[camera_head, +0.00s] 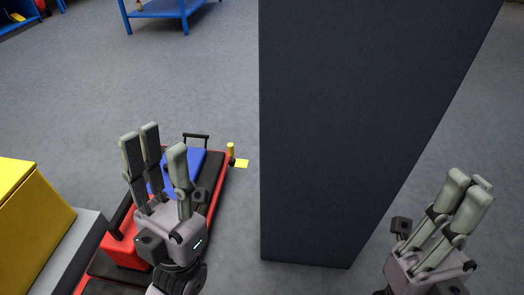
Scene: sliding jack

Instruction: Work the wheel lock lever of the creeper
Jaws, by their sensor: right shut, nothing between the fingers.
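The creeper (217,178) is a low, long board with red edges and a dark top, lying on the floor at the lower left. A blue block (185,165) and a red box (122,243) rest on it. A short yellow upright piece (230,150) stands at its far right corner; I cannot tell whether this is the wheel lock lever. My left gripper (159,139) is open, fingers up, in front of the creeper in the picture and hiding its middle. No object shows between its fingers. My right gripper (468,182) is shut and empty at the lower right, away from the creeper.
A tall dark block (350,110) stands right of the creeper, between my grippers. A yellow box (32,215) on a grey base is at the left edge. A blue table (165,9) stands at the back. The grey floor beyond the creeper is clear.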

